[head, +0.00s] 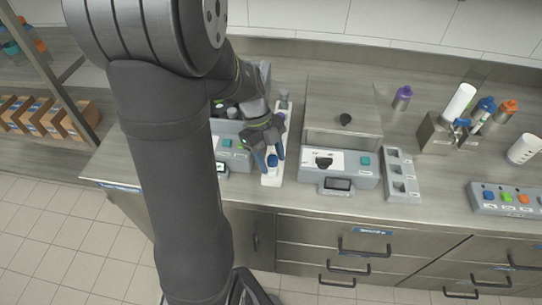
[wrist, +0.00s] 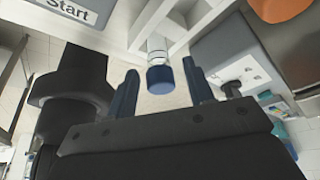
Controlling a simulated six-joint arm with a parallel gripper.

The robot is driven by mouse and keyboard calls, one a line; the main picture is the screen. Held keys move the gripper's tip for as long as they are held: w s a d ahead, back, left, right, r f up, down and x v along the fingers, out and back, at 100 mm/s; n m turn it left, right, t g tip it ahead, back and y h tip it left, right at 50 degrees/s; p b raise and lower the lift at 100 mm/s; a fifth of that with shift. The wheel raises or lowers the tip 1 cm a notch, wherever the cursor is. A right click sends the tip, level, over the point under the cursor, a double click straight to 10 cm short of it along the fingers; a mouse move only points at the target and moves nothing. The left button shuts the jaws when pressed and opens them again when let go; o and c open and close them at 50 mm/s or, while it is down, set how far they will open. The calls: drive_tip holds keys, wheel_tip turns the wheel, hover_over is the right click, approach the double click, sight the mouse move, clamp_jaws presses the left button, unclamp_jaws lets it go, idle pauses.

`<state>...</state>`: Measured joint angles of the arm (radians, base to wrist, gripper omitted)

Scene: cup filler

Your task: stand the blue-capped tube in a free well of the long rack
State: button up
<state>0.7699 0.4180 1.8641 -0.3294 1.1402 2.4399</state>
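The blue-capped tube (wrist: 160,74) shows its dark blue cap and a clear body in the wrist view. Its cap also shows in the head view (head: 272,160). It is at the near end of a long, narrow pale rack (head: 269,181); I cannot tell how deep it sits. My gripper (wrist: 162,88) is open, with one blue finger on each side of the cap and a visible gap on both sides. Square openings of a pale rack (wrist: 176,24) show behind the tube. In the head view my arm and gripper hide part of the long rack.
A grey block with square wells (head: 402,175) stands to the right, past a machine with a small screen (head: 338,184). Another machine (head: 233,155) is close on the left. A purple-capped bottle (head: 402,97) and a button panel (head: 510,198) are farther right.

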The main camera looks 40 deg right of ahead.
drive_tip(key=v, duration=1.2)
drive_tip(key=shift+r, duration=0.15)
drive_tip(key=x, duration=1.2)
drive_tip(key=shift+d+r, duration=0.1)
drive_tip(key=shift+r, duration=1.8)
drive_tip(key=shift+f, duration=0.1)
